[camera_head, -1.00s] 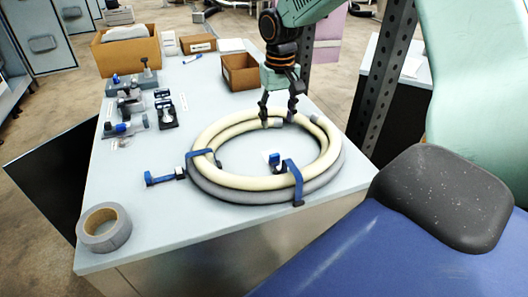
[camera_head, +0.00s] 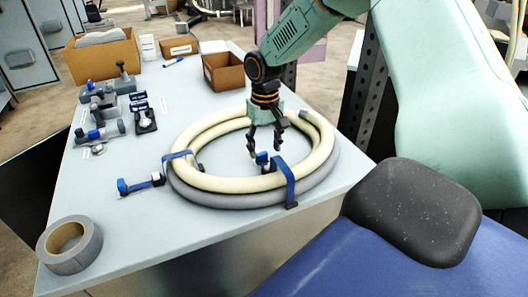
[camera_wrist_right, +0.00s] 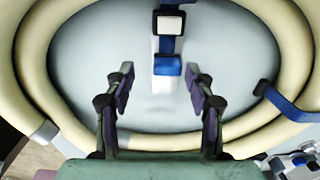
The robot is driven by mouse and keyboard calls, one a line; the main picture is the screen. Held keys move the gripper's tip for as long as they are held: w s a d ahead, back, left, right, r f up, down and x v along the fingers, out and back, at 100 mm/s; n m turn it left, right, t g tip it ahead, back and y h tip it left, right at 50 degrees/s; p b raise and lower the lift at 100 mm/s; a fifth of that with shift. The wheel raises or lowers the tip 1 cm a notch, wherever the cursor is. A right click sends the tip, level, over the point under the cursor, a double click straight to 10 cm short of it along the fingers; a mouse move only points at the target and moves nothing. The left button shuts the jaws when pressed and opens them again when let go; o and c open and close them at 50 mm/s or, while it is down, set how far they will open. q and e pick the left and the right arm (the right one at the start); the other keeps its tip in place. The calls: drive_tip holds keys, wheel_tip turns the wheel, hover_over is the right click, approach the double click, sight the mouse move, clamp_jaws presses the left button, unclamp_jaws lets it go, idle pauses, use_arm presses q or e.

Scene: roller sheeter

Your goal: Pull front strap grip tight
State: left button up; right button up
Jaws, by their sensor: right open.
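A coiled cream and grey hose (camera_head: 215,183) lies on the table. The front strap (camera_head: 288,183) is a blue band around the hose at its near side. Its blue strap grip (camera_head: 262,159) stands inside the ring and shows in the right wrist view as a blue and white piece (camera_wrist_right: 167,65). My right gripper (camera_head: 265,151) is open and points down inside the ring, close by the grip. In the right wrist view its fingertips (camera_wrist_right: 160,75) lie either side of the grip's lower end, with gaps. My left gripper is not in view.
A second blue strap (camera_head: 178,155) wraps the hose's left side, its blue grip (camera_head: 130,186) lying outside the ring. A tape roll (camera_head: 70,245) sits at the table's near left corner. Clamps (camera_head: 103,110) and cardboard boxes (camera_head: 222,72) stand farther back. A dark perforated post (camera_head: 362,80) rises at right.

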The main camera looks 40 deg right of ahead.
drive_tip(key=shift+f, duration=0.6)
drive_tip(key=shift+w+a+f, duration=0.15)
drive_tip(key=shift+a+f, duration=0.05)
drive_tip(key=shift+a, duration=0.5)
drive_tip(key=shift+d+f, duration=0.1)
drive_tip(key=shift+d, duration=0.45)
drive_tip(key=shift+c, duration=0.7)
drive_tip(key=shift+w+a, duration=0.1)
drive_tip(key=shift+a, duration=0.25)
drive_tip(key=c, duration=0.6)
drive_tip(key=shift+d, duration=0.2)
drive_tip(key=c, duration=0.3)
drive_tip(key=shift+a, duration=0.15)
clamp_jaws()
